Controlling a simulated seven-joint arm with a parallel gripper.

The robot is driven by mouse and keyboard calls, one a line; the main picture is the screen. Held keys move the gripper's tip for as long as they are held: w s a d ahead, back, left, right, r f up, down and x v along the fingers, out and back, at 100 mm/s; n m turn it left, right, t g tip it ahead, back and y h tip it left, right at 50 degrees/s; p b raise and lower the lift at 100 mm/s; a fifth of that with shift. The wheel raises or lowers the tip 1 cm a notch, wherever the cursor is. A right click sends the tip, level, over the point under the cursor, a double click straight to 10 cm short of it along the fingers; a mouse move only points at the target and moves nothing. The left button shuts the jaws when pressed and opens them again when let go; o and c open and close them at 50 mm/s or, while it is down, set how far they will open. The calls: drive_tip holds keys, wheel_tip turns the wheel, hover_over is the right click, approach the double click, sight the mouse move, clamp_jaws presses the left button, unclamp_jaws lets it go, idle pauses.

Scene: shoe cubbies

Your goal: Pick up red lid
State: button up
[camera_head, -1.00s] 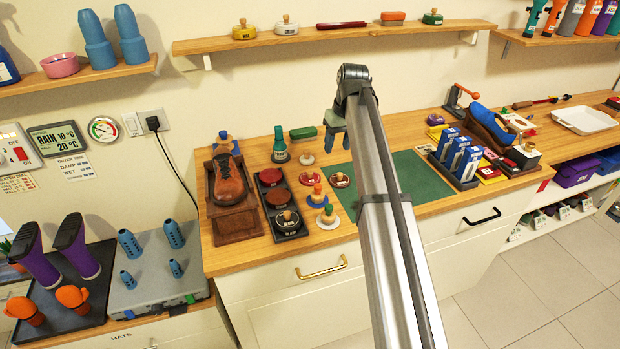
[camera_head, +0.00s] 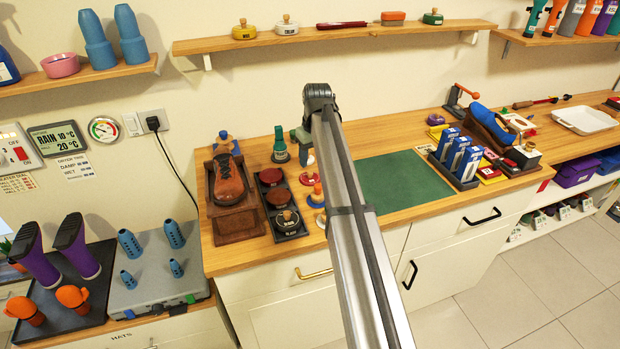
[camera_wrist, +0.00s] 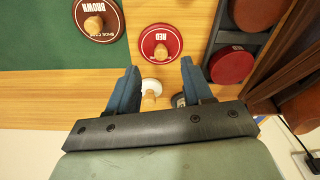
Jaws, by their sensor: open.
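The round red lid (camera_wrist: 160,43), marked RED and topped with a wooden knob, lies on the wood counter in the wrist view. It also shows in the head view (camera_head: 307,180), beside my arm. My gripper (camera_wrist: 160,66) is open and empty, its two blue fingers just short of the lid in the picture, one toward each side of it. In the head view my gripper (camera_head: 303,146) is above the counter, partly hidden by my arm. A white piece with a wooden knob (camera_wrist: 150,93) shows between the fingers.
A brown lid (camera_wrist: 97,18) marked BROWN lies at the edge of the green mat (camera_head: 405,182). A dark tray (camera_head: 291,236) with several round tins stands left of the red lid in the head view.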

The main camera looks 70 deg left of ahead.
sight(310, 172)
drive_tip(key=shift+s+a+f, duration=0.1)
drive_tip(key=shift+a+f, duration=0.1)
drive_tip(key=shift+f, duration=1.2)
drive_tip(key=shift+s+a+f, duration=0.1)
drive_tip(key=shift+a+f, duration=0.1)
drive_tip(key=shift+f, duration=1.15)
clamp_jaws()
